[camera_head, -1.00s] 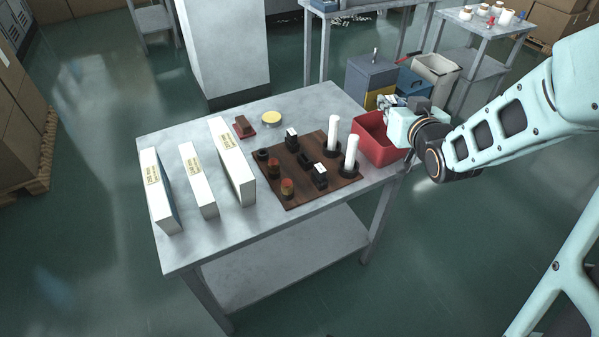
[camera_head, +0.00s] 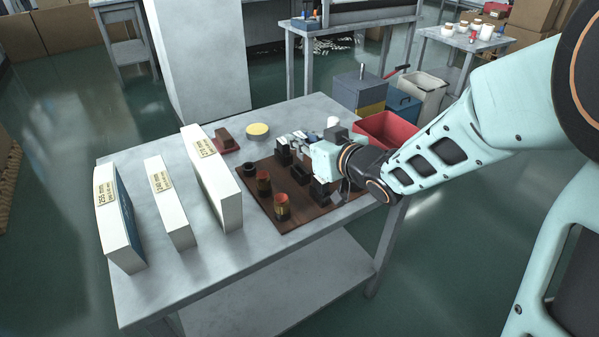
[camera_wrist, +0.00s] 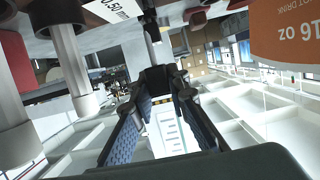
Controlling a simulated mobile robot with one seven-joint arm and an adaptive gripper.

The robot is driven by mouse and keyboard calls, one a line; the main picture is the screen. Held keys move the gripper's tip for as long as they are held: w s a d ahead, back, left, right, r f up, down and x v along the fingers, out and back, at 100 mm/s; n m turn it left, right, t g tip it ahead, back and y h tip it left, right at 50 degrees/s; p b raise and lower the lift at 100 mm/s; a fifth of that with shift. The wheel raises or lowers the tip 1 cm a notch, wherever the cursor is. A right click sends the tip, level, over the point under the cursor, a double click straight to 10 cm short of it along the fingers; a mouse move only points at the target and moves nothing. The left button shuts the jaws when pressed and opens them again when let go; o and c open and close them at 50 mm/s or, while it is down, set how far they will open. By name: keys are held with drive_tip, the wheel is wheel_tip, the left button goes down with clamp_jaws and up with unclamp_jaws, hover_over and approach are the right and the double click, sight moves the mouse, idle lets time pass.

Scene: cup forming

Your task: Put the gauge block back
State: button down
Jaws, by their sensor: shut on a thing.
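My gripper (camera_head: 296,142) is above the brown board (camera_head: 298,221) on the table. In the wrist view its dark fingers (camera_wrist: 162,100) are shut on a pale block with tick marks (camera_wrist: 172,128), apparently the gauge block. The head view does not show the held block clearly. Black holders stand on the board; one (camera_head: 283,157) is just below and left of the fingers, and another (camera_head: 320,192) is nearer the front. Whether the held block touches a holder cannot be told. My gripper and wrist hide part of the board's right side.
A white rod (camera_head: 333,122) shows behind my gripper; rods also fill the wrist view's left (camera_wrist: 72,62). Three white boxes (camera_head: 213,180) stand left. A red bin (camera_head: 385,128) is at right.

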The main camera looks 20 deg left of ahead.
sight(301, 159)
drive_tip(key=shift+f+b, duration=1)
drive_tip(key=shift+f, duration=2)
drive_tip(key=shift+f, duration=0.15)
drive_tip(key=c, duration=1.9)
unclamp_jaws()
